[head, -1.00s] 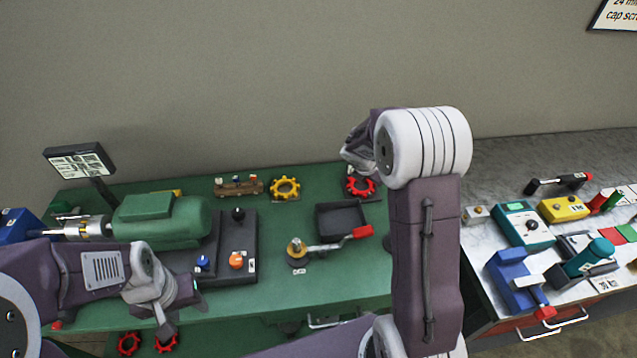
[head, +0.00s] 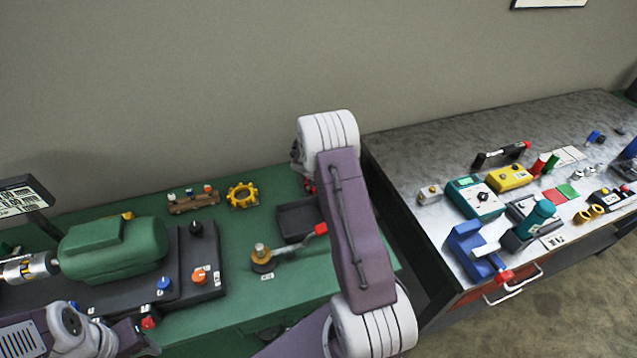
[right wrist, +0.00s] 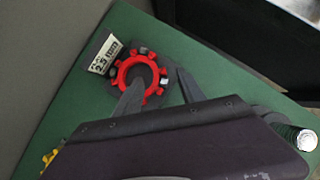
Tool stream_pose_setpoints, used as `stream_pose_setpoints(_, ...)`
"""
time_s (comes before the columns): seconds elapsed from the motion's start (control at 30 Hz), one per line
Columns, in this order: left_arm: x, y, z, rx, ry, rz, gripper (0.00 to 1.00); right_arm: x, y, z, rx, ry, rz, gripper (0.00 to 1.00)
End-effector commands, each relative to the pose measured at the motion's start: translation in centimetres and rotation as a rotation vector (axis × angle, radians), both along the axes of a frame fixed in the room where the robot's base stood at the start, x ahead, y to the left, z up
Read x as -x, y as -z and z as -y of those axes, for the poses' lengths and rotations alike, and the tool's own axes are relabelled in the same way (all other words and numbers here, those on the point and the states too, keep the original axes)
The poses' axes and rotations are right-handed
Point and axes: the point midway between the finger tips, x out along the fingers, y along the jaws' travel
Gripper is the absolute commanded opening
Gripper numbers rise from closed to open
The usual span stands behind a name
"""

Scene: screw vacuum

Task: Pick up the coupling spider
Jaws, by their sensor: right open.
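A red toothed ring, which looks like a coupling spider (right wrist: 121,77), lies on a dark pad with a label on the green bench in the right wrist view. In the head view only a red sliver of it (head: 309,186) shows beside my right arm. My right gripper (right wrist: 158,82) is open, its two fingers reaching toward the ring, one overlapping its near edge and one to its right. I cannot tell if they touch it. A similar yellow toothed ring (head: 242,195) lies further left. My left gripper (head: 135,340) is at the bottom left, its fingers unclear.
A black tray (head: 296,222) and a red-handled crank tool (head: 290,250) lie near my right arm. A green motor (head: 112,250) stands at left, with a wooden block (head: 193,201) behind. A grey bench (head: 410,150) with several tools stands right, across a gap.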

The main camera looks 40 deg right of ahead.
Motion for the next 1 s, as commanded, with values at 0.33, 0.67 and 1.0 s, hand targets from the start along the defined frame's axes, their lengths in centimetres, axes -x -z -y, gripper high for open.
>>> stream_pose_setpoints(0.33,0.0,-0.3,0.0,0.000,0.000,0.000,0.46,-1.2,3.9,2.2,-0.001,0.001,-0.001,0.47)
stream_pose_setpoints(0.67,0.0,-0.2,0.0,0.000,0.000,0.000,0.46,-1.2,3.9,2.1,-0.001,0.001,-0.001,0.00)
stream_pose_setpoints(1.0,0.0,-0.3,0.0,0.000,0.000,0.000,0.46,-1.2,3.8,2.1,-0.001,0.001,-0.001,0.00)
